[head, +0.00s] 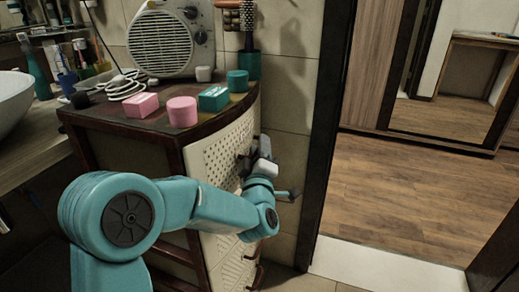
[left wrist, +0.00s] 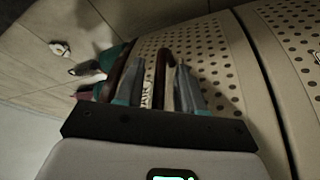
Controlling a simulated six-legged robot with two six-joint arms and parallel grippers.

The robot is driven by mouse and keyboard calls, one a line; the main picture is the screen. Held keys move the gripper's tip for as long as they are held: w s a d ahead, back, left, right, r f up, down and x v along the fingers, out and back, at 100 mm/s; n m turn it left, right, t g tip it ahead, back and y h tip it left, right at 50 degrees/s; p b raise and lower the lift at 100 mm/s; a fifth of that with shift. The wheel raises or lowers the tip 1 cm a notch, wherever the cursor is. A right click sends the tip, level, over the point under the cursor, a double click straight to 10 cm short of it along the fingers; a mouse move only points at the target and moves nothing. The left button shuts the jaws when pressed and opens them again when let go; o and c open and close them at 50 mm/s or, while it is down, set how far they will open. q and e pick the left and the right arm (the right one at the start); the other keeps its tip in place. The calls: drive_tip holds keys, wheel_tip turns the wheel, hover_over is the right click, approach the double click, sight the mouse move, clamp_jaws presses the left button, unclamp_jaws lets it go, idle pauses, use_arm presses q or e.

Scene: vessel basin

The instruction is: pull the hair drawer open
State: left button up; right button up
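The cabinet's upper drawer (head: 215,150) has a cream, perforated, curved front and looks flush with the dark wood frame. No label shows which drawer is the hair drawer. My left gripper (head: 250,158) is at this front, near its right side. In the left wrist view, a dark brown bow handle (left wrist: 160,78) stands out from the perforated front. One leg of it lies between the two spread fingers of my left gripper (left wrist: 155,90). The fingers are apart, with a gap beside the handle; I cannot tell whether either touches it. My right gripper is not in view.
A lower drawer (head: 235,270) with its own dark handle (head: 257,274) is below. On the cabinet top are a pink block (head: 141,105), pink cylinder (head: 182,112), green box (head: 214,98) and beige heater (head: 172,40). A dark door frame (head: 327,130) stands right; open floor lies beyond.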

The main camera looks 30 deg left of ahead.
use_arm(q)
clamp_jaws()
drive_tip(key=shift+w, duration=0.1)
drive_tip(key=w+d+b, duration=0.1)
drive_tip(key=w+d, duration=0.2)
drive_tip(key=d, duration=0.9)
drive_tip(key=w+d+b, duration=0.1)
drive_tip(key=w+d, duration=0.1)
drive_tip(key=d, duration=1)
drive_tip(key=shift+w+d, duration=0.3)
drive_tip(key=shift+w, duration=0.1)
unclamp_jaws()
